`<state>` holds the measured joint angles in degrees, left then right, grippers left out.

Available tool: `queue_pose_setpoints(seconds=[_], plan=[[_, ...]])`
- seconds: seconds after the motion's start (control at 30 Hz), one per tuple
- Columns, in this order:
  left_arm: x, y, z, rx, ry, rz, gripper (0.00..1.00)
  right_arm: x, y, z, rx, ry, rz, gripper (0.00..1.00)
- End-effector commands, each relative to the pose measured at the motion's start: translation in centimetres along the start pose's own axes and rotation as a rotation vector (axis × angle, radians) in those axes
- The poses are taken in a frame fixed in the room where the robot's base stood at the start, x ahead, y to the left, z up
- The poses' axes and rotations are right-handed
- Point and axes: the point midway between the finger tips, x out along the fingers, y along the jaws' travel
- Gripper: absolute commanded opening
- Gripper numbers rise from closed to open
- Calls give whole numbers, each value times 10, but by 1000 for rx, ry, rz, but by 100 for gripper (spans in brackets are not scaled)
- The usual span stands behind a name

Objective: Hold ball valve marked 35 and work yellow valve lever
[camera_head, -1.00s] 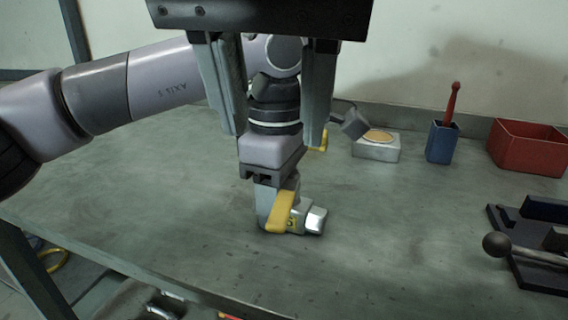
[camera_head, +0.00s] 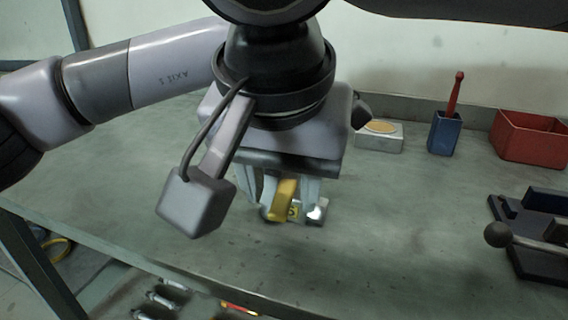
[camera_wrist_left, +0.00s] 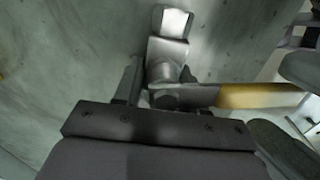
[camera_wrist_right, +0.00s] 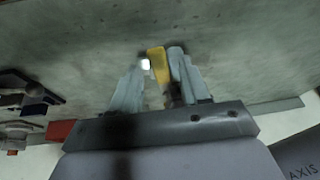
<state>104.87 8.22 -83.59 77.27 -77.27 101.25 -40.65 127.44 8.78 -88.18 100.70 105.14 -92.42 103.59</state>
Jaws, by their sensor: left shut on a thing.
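The ball valve (camera_head: 316,211) stands on the bench in the head view, a silver body with a yellow tag whose number I cannot read. Its yellow lever (camera_head: 284,200) rises on its near side. The left wrist view shows the valve body (camera_wrist_left: 168,50) with the lever (camera_wrist_left: 262,95) pointing right. My left gripper (camera_wrist_left: 165,75) is shut on the valve body; in the head view it is mostly hidden behind my right one. My right gripper (camera_head: 282,196) is open, pointing down over the valve. In the right wrist view the lever (camera_wrist_right: 158,65) lies between its fingers, nearer the right finger.
A grey block with a tan disc (camera_head: 380,135), a blue holder (camera_head: 444,133) with a red tool (camera_head: 455,90) and a red bin (camera_head: 530,138) stand at the back right. A dark fixture with a ball-ended bar (camera_head: 497,234) is at the right edge. Bench between is clear.

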Motion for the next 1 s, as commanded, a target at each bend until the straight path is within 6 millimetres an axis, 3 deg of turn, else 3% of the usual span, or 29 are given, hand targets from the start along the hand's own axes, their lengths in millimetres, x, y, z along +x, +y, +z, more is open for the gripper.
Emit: queue_pose_setpoints(seconds=[0.03, 0.13, 0.57, 1.0], plan=[[5, -2, 0, 4, 7, -12, 0, 0, 0, 0, 0, 0, 0, 33], [5, -2, 0, 4, 7, -12, 0, 0, 0, 0, 0, 0, 0, 0], [5, -1, 0, 3, 7, -11, 0, 0, 4, 0, -44, -2, -18, 0], [5, -1, 0, 3, 7, -10, 0, 3, 30, -5, -346, -5, -142, 0]])
